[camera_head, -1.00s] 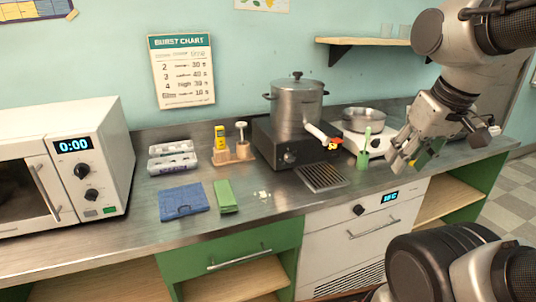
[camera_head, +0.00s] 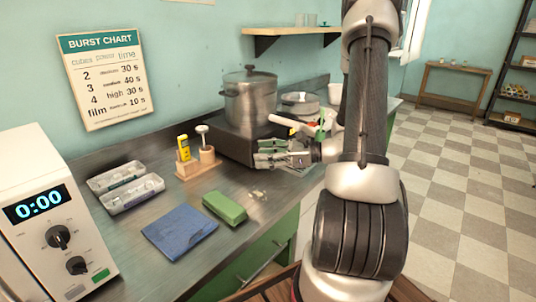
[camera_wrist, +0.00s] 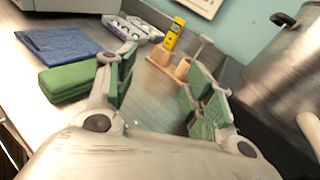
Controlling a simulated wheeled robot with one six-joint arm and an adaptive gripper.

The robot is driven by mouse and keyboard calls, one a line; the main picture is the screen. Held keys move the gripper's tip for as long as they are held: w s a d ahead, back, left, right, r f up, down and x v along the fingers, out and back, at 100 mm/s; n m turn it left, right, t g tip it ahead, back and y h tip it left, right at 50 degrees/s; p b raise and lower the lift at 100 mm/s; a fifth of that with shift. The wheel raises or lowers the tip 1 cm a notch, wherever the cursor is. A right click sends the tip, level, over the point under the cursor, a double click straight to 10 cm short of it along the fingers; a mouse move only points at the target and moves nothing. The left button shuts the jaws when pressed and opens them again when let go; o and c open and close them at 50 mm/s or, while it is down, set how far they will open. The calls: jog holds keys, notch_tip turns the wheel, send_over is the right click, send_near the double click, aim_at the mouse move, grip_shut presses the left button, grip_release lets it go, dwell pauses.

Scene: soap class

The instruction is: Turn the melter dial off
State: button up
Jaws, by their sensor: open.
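The melter is a steel pot (camera_head: 250,102) with a lid and a pale spout, standing on a dark base (camera_head: 226,142) at the back of the counter. Its dial, on the front of the base, is hidden behind my gripper in the head view and does not show in the wrist view. My gripper (camera_head: 260,153) is open and empty in front of the base. In the wrist view my gripper (camera_wrist: 163,66) has its green-padded fingers apart, with the pot (camera_wrist: 280,80) and dark base (camera_wrist: 262,130) at the right.
A yellow thermometer (camera_head: 184,147) stands in a wooden holder left of the base. A green block (camera_head: 225,208), a blue cloth (camera_head: 180,232) and clear trays (camera_head: 132,193) lie on the counter. A microwave (camera_head: 60,225) is at the left. A second small pan (camera_head: 299,103) stands behind.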

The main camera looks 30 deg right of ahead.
jog(key=w+d+f+m+t+h, duration=0.1)
jog(key=d+f+m+t, duration=0.1)
jog(key=d, duration=0.1)
jog(key=w+d+f+m+t+h, duration=0.1)
jog(key=d+f+m+t+h, duration=0.1)
jog(key=d+m, duration=0.1)
jog(key=w+d+f+m+t+h, duration=0.1)
jog(key=d+f+m+h, duration=0.1)
jog(key=d+f+m, duration=0.1)
jog(key=shift+w+d+t, duration=0.35)
jog(key=shift+d+t, duration=0.05)
jog(key=shift+d, duration=0.15)
jog(key=shift+w+d, duration=0.15)
jog(key=shift+w, duration=0.1)
jog(key=x, duration=0.7)
jog(key=shift+w, duration=0.15)
jog(key=c, duration=1)
